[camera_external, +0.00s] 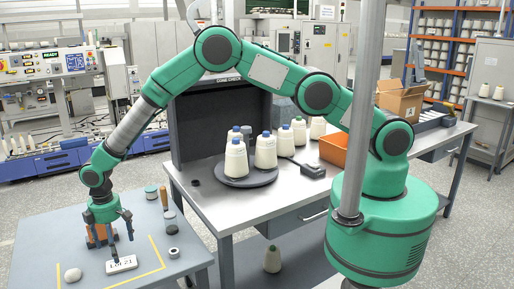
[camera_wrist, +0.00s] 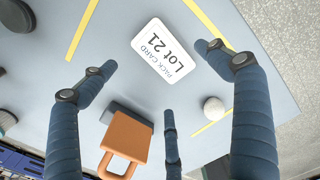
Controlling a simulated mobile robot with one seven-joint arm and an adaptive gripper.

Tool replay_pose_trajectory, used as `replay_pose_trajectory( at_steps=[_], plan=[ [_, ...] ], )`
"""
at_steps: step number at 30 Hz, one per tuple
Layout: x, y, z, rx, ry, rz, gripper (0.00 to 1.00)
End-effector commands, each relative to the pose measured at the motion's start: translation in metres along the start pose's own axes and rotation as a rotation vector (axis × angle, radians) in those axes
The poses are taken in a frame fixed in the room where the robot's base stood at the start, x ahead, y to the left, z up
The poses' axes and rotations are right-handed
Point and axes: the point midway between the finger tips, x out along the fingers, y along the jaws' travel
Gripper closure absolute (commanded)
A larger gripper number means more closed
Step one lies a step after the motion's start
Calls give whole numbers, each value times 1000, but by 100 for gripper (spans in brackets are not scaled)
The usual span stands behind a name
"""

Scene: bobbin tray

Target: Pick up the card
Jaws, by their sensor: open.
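The card (camera_external: 122,264) is a small white plate with dark "Lot 21" lettering. It lies on the blue-grey table (camera_external: 40,232) between yellow lines. In the wrist view the card (camera_wrist: 168,54) shows whole, its print reading "PACK CARD Lot 21". My gripper (camera_external: 113,238) points down above and slightly behind the card. In the wrist view its dark blue fingers (camera_wrist: 158,58) are spread apart, with a third finger below the card in the picture. Nothing is held between them. The exact height above the card is hard to tell.
An orange padlock-shaped object (camera_wrist: 127,140) and a white ball (camera_wrist: 213,107) stand near the card. A higher bench (camera_external: 200,189) with cones adjoins at right.

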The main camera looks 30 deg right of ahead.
Motion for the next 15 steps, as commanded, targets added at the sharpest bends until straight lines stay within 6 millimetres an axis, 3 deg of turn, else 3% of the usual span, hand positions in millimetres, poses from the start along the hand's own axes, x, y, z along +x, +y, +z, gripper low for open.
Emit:
replay_pose_trajectory(
  at_steps=[8, 15],
  plan=[
    [0, 0, 0, 0, 0, 0, 11],
    [13, -2, 0, 0, -1, 0, 11]
  ],
)
